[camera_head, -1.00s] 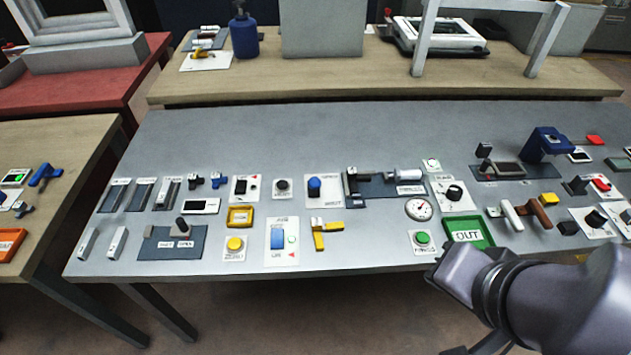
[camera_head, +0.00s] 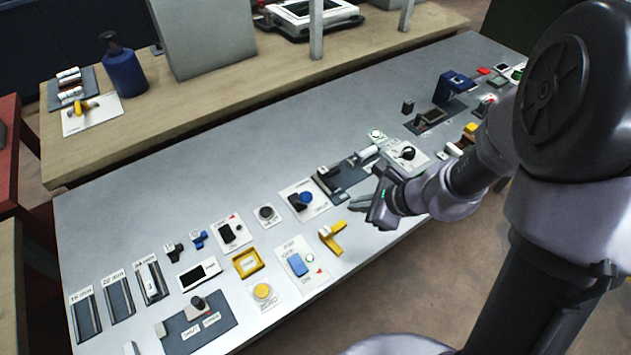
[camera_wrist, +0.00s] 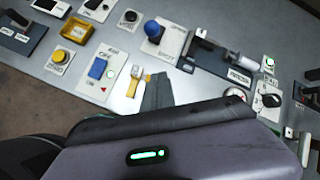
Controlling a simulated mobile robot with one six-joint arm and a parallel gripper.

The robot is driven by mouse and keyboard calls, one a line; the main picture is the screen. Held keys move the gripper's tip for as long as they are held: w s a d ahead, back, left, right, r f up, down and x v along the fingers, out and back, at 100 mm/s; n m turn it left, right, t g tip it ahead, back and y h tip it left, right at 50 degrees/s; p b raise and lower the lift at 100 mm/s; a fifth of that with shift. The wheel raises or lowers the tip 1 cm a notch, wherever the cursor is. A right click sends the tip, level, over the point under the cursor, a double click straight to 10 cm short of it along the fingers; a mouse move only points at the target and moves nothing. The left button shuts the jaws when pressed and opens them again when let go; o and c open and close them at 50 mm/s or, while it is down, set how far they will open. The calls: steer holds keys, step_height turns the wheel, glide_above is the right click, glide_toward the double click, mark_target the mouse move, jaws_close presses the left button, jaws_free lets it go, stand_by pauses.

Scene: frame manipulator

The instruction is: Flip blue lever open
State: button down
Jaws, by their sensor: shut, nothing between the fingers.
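A blue-tipped lever (camera_head: 305,198) on a white labelled plate stands near the middle of the grey table. Its rounded blue end also shows in the wrist view (camera_wrist: 153,29), at the top centre. A smaller blue lever-like part (camera_head: 199,239) sits farther left beside a similar black one. My gripper (camera_head: 362,204) is shut and empty, above the table to the right of the plate and apart from the blue-tipped lever. In the wrist view its dark fingers (camera_wrist: 157,92) point toward the plate. The plate's small lettering is too blurred to read.
A yellow lever (camera_head: 332,236) and a blue rocker switch (camera_head: 297,265) lie on the near side. A dark slide fixture (camera_head: 343,177) stands right of the plate. The grey table (camera_head: 220,165) is clear behind the controls.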

mark_target(302, 199)
steer(key=b+x, duration=0.5)
steer(key=x, duration=0.5)
steer(key=shift+s+f, duration=0.1)
steer(key=shift+f, duration=0.1)
steer(key=a, duration=0.1)
steer(key=a+r, duration=0.1)
steer(key=w+a, duration=0.1)
steer(key=shift+r+p, duration=0.35)
steer(key=shift+w+a, duration=0.15)
steer(key=shift+a, duration=0.15)
steer(key=shift+r, duration=0.15)
